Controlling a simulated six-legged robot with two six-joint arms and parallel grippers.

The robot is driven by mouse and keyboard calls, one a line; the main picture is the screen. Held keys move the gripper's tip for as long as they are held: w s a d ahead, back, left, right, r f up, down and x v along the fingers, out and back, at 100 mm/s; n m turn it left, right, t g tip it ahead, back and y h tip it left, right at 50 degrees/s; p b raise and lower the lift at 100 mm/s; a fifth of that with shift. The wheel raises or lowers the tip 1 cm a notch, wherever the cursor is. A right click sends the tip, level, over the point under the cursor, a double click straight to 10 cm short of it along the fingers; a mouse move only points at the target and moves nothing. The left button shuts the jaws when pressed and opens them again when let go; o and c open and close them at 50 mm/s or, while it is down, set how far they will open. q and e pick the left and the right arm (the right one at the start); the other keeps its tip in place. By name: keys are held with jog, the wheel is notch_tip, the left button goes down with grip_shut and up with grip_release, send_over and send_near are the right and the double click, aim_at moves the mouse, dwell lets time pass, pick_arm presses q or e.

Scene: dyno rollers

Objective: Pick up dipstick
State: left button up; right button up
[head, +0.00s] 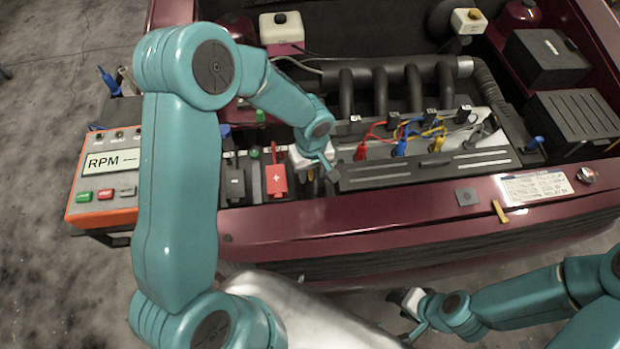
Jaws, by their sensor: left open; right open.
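No part is plainly marked as the dipstick, so I cannot tell which one it is. A small yellow handle (500,211) sticks out at the front edge of the maroon car body (400,222). A blue-handled part (534,143) stands at the right end of the engine. My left gripper (328,168) is over the front of the engine bay, just right of a red block with a plus sign (276,180). It is open, and nothing shows between its fingers. My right gripper (408,312) is open and low in front of the car, partly hidden, with nothing seen in it.
An orange RPM box (103,180) stands at the left. Red, blue and yellow leads (400,146) run over the engine behind a dark ribbed bar (425,168). Black boxes (580,125) fill the right side. Bare floor (60,290) lies at lower left.

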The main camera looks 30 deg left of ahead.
pick_arm(q)
notch_tip(320, 180, down, 3)
jog(key=shift+a+f, duration=0.1)
jog(key=shift+w, duration=0.1)
grip_shut()
notch_tip(320, 180, up, 28)
jog(key=shift+b, duration=0.3)
dwell(0.5)
